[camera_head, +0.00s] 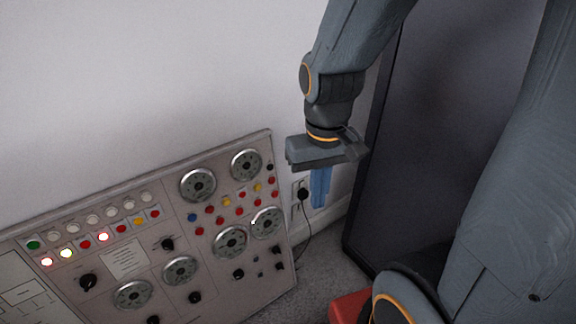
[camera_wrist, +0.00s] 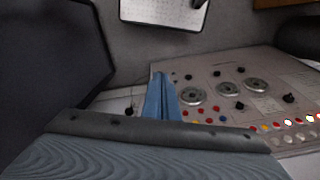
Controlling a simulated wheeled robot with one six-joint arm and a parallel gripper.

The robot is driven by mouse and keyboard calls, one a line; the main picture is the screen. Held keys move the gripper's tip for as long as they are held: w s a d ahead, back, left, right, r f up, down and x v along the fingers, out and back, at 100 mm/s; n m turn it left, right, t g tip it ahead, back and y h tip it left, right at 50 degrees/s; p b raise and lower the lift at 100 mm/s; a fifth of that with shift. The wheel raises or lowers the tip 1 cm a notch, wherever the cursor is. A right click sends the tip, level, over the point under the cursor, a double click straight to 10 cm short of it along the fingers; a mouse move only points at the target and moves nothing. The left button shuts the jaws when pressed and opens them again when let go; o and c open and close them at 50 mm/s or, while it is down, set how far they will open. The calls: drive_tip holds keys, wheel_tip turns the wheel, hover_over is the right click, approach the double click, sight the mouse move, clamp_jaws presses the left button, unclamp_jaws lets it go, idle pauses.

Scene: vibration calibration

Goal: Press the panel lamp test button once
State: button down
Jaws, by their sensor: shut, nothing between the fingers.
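The control panel (camera_head: 215,290) stands tilted at the lower left of the head view, with round dials, black knobs, coloured lamps and rows of buttons. A green button (camera_head: 33,245) sits at the left end of a row of pale round buttons (camera_head: 92,219); a few lamps below are lit. I cannot tell from its label which one is the lamp test button. My gripper (camera_head: 320,188) has blue fingers, shut and empty, pointing down to the right of the panel and apart from it. In the wrist view the fingers (camera_wrist: 160,98) show in front of the panel (camera_wrist: 225,75).
A tall dark cabinet (camera_head: 440,120) stands at the right. A wall socket with a plug and cable (camera_head: 302,194) is behind the gripper. A red object (camera_head: 347,306) is at the bottom. A white perforated plate (camera_wrist: 165,12) shows at the top of the wrist view.

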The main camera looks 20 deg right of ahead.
sight(271, 168)
drive_tip(key=shift+w, duration=0.1)
drive_tip(key=w+d+f+n+t+p, duration=0.25)
drive_tip(key=w+f+n, duration=0.2)
drive_tip(key=w, duration=0.45)
drive_tip(key=w+d+f+n+t+p, duration=0.25)
drive_tip(key=w+d+f, duration=0.2)
drive_tip(key=w, duration=0.55)
drive_tip(key=w+a+f+n+y, duration=0.1)
drive_tip(key=a+f+n+y, duration=0.2)
drive_tip(key=a+f+y, duration=0.1)
wheel_tip(271, 168, down, 2)
drive_tip(key=shift+a+f+n+y+p, duration=0.1)
drive_tip(key=shift+a+n+y+p, duration=0.3)
drive_tip(key=shift+a, duration=0.2)
drive_tip(key=w+a+f+b, duration=0.1)
drive_tip(key=w+a, duration=0.1)
drive_tip(key=w, duration=0.6)
drive_tip(key=shift+a+f, duration=0.3)
drive_tip(key=shift+a, duration=0.05)
